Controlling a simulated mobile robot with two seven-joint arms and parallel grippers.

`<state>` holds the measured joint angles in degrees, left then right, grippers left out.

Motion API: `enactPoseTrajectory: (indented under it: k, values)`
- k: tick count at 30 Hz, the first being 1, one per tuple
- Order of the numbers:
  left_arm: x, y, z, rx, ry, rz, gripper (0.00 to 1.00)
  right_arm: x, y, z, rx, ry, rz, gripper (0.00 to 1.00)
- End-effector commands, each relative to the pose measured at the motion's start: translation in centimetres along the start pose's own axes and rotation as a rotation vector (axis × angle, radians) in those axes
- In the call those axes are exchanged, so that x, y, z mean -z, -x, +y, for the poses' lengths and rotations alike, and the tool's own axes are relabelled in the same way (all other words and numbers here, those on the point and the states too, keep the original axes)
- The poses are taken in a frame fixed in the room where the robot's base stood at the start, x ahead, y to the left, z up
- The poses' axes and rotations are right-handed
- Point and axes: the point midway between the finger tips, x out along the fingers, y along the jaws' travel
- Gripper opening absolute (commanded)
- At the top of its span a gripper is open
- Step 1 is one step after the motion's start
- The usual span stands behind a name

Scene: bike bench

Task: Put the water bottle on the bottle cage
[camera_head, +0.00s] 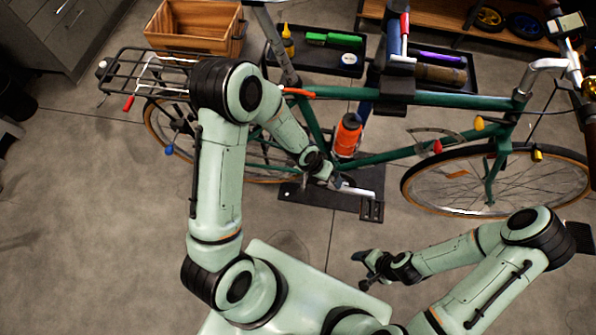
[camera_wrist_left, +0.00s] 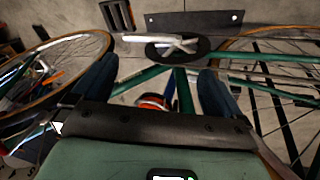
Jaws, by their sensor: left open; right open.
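The orange water bottle (camera_head: 347,136) with a dark cap stands slightly tilted inside the green bike frame (camera_head: 430,98), by the lower tubes. The bottle cage cannot be made out, so I cannot tell how the bottle sits in it. My left gripper is beside the bottle's lower left in the head view, its fingertips not clear there. In the left wrist view its two dark fingers (camera_wrist_left: 155,85) are spread apart. The bottle (camera_wrist_left: 150,101) shows low between them, partly hidden by the gripper body. My right gripper (camera_head: 370,268) is open and empty over the floor, away from the bike.
The crank and pedal (camera_head: 372,210) stick out just below my left gripper. A rear rack (camera_head: 140,70) and wooden crate (camera_head: 195,30) are at upper left. A dark tray (camera_head: 318,62) holds a yellow bottle and green brush. Floor at left is clear.

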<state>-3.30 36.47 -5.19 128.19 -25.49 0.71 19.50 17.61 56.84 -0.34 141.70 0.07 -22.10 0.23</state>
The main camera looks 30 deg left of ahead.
Motion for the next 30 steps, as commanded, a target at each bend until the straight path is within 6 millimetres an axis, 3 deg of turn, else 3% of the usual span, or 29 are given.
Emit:
enactPoseTrajectory:
  k: [1,3,6,9,13,30]
  values:
    - [-4.4,-2.7,-1.2,-0.025,0.091,-0.066,1.00,0.0,0.0,0.0,0.000,0.000,0.000,0.70]
    - [-9.2,-5.0,-2.0,-0.044,0.199,-0.118,1.00,0.0,0.0,0.0,0.000,0.000,0.000,0.70]
    - [-14.4,-6.7,-2.7,-0.041,0.320,-0.169,1.00,0.0,0.0,0.0,0.000,0.000,0.000,0.70]
    - [-17.5,-7.3,-3.1,-0.025,0.386,-0.196,1.00,0.0,0.0,0.0,0.000,0.000,0.000,0.70]
    - [-18.6,-7.4,-3.2,-0.016,0.410,-0.206,1.00,0.0,0.0,0.0,0.000,0.000,0.000,0.70]
    - [-18.5,-7.4,-3.2,-0.016,0.408,-0.204,1.00,0.0,0.0,0.0,0.000,0.000,0.000,0.70]
